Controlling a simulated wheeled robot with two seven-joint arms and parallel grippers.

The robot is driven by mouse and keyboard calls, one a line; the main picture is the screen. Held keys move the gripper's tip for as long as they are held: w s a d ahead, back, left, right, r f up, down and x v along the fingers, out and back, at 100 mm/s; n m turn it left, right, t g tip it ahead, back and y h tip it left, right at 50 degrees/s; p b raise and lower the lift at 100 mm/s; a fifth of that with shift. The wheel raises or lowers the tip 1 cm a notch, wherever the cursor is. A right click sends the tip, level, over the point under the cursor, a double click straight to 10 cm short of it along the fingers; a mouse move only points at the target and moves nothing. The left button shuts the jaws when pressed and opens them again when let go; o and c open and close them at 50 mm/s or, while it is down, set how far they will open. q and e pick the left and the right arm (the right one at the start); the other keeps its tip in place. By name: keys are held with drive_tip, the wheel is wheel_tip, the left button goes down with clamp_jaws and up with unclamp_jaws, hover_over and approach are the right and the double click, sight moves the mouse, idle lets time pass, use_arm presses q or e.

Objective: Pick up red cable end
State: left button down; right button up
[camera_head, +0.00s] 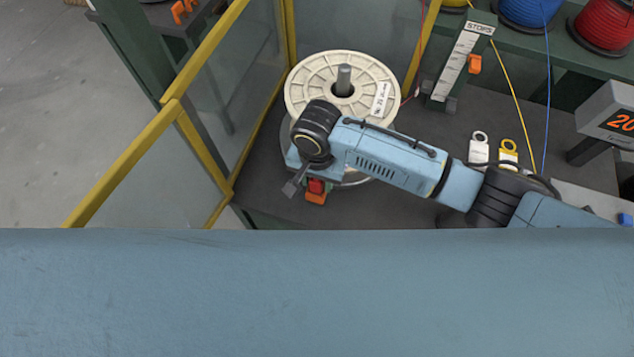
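A thin red cable (421,45) runs down from the top of the view toward the right edge of the white spool (312,85). It passes out of sight near my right arm, and I cannot make out its end. My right gripper (293,187) points down in front of the spool, at the left end of my blue arm. A grey finger shows, but not whether the gripper is open or shut. A small red and orange piece (316,191) is just right of it; I cannot tell whether they touch. My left gripper is not in view.
Yellow-framed clear panels (150,150) stand to the left. Red (605,22) and blue (530,10) spools sit on a shelf at upper right. Yellow and blue cables hang near white and yellow tags. A display box (612,115) stands at the right. My blue body hides the lower view.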

drive_tip(key=c, duration=0.7)
drive_tip(key=shift+r, duration=0.1)
